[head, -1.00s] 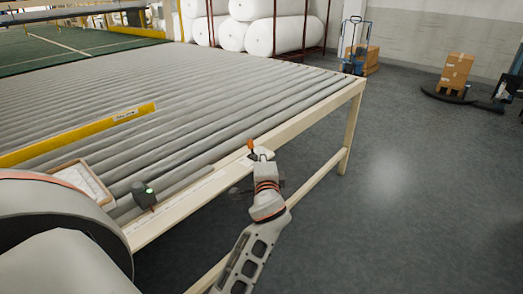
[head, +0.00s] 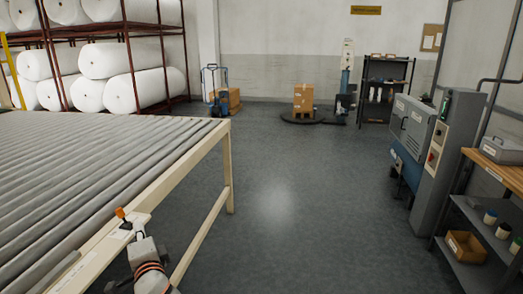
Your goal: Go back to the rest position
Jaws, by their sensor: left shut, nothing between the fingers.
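My left gripper (head: 139,232) shows at the lower left of the head view, beside the front edge of the roller table (head: 208,150). Its wrist has dark and orange bands. The fingers are small and partly seen; the gripper is shut with nothing visible in it. A small orange-topped knob (head: 120,213) stands on the table rail just beyond the fingertips. I cannot tell whether they touch. My right gripper is out of view.
White wadding rolls (head: 120,60) lie on a red rack behind the table. A pallet jack (head: 214,90) and a carton (head: 303,97) stand at the back. A grey machine (head: 440,140) and a shelf bench (head: 500,165) line the right. The middle floor is clear.

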